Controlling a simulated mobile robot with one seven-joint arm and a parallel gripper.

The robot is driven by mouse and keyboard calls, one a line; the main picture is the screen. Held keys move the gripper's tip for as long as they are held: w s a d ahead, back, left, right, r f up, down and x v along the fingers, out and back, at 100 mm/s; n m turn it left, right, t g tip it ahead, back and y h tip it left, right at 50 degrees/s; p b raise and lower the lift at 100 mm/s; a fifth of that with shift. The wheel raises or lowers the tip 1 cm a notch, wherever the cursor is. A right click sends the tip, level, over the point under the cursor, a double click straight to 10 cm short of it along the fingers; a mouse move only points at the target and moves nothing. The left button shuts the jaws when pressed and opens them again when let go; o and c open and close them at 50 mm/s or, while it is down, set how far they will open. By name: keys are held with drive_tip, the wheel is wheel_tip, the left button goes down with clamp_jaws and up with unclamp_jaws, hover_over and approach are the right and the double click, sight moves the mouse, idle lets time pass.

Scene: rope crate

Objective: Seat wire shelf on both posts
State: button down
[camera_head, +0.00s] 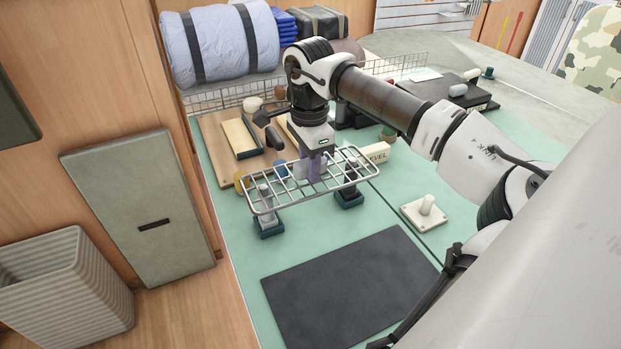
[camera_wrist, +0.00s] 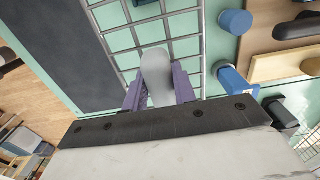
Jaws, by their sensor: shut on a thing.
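The wire shelf (camera_head: 288,188), a light metal grid with a rounded rim, is roughly level above the green worktop. It also shows in the wrist view (camera_wrist: 118,40). My gripper (camera_head: 312,172) points down at the middle of the shelf. In the wrist view its purple fingers (camera_wrist: 158,92) are shut on a rounded grey grip (camera_wrist: 156,70) at the shelf. Two posts with dark bases stand under the shelf's ends: the left post (camera_head: 267,226) and the right post (camera_head: 348,196). I cannot tell whether the shelf rests on them or hovers just above.
A dark mat (camera_head: 345,290) lies in front. A white plate with a peg (camera_head: 424,213) is at right. A white lettered block (camera_head: 376,154) and a wooden tray (camera_head: 240,138) are behind the shelf. A low wire fence (camera_head: 225,98) runs along the back.

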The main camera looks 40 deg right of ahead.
drive_tip(key=shift+f, duration=0.15)
drive_tip(key=c, duration=1.1)
unclamp_jaws()
drive_tip(key=shift+o, duration=0.2)
wheel_tip(320, 180, up, 14)
drive_tip(key=b, duration=0.1)
drive_tip(key=shift+f, duration=0.1)
